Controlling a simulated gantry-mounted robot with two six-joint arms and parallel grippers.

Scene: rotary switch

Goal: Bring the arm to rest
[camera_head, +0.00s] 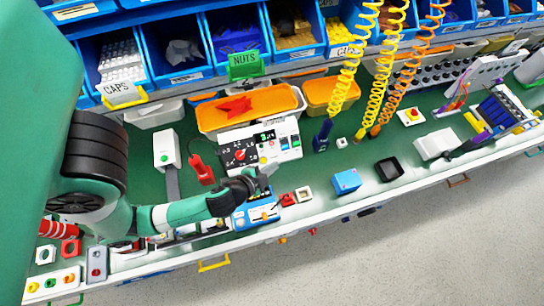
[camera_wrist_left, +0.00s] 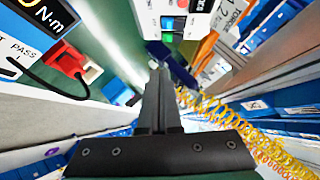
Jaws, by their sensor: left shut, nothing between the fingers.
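My left arm comes in from the left in the head view. Its left gripper (camera_head: 266,173) is near the front of a white switch box (camera_head: 283,150) with a dark rotary dial (camera_head: 239,154), red in the middle. In the left wrist view the left gripper's fingers (camera_wrist_left: 160,75) are pressed together with nothing between them. The white box also shows at the top of the left wrist view (camera_wrist_left: 178,12). The fingers are apart from the dial in the head view. My right gripper is not in view.
A blue meter (camera_head: 262,213) sits just below the gripper. Orange trays (camera_head: 215,120) and blue bins (camera_head: 175,75) stand behind. Coiled yellow and orange cords (camera_head: 388,80) hang to the right. A blue box (camera_head: 346,181) and a black tray (camera_head: 389,169) lie along the bench's front.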

